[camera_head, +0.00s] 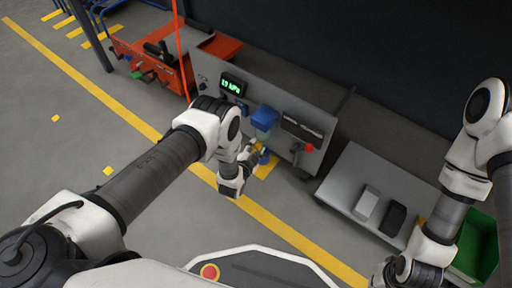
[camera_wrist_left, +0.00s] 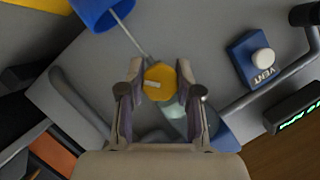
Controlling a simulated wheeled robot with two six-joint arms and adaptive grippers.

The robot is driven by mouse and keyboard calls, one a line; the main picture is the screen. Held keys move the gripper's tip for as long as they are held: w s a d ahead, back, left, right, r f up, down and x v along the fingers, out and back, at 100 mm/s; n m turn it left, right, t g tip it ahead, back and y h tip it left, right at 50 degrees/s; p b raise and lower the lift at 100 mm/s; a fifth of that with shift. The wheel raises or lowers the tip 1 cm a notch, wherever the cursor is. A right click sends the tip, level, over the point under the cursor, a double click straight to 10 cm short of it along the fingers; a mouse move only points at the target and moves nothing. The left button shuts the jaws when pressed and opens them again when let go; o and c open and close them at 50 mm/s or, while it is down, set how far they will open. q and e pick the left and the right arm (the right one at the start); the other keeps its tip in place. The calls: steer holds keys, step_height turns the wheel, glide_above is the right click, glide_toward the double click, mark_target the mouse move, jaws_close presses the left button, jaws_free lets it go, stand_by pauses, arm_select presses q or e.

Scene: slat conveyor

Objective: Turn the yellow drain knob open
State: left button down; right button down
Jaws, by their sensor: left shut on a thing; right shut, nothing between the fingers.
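The yellow drain knob (camera_wrist_left: 159,83) is a small faceted cap with a white mark across its face. It sits between the two fingers of my left gripper (camera_wrist_left: 160,92), which touch it from both sides in the left wrist view. In the head view my left gripper (camera_head: 255,157) reaches the front of the grey machine (camera_head: 293,104), and the knob is mostly hidden there. My right gripper (camera_head: 384,276) is at the bottom right of the head view, away from the machine, with its fingers hard to make out.
The machine carries a green-lit display (camera_head: 232,86), a blue container (camera_head: 264,118) and a red knob (camera_head: 309,148). A blue VENT box (camera_wrist_left: 252,62) with a white button is close to the left gripper. A grey bench (camera_head: 345,188) and green bin (camera_head: 480,240) stand right.

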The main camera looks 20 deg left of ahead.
arm_select(q)
steer(key=shift+h, duration=0.3)
steer(key=shift+n+g+p, duration=0.3)
steer(key=shift+n+p, duration=0.2)
steer(key=shift+n, duration=0.1)
steer(key=shift+n+g+h+p, duration=0.3)
steer(key=shift+n+h, duration=0.4)
steer(key=shift+n, duration=0.2)
steer(key=shift+n+h, duration=0.5)
steer(key=shift+n, duration=0.3)
steer(key=shift+n+g+h, duration=0.5)
steer(key=shift+n+h, duration=0.3)
steer(key=shift+n, duration=0.2)
steer(key=c, duration=0.8)
jaws_free()
steer(key=shift+o, duration=0.2)
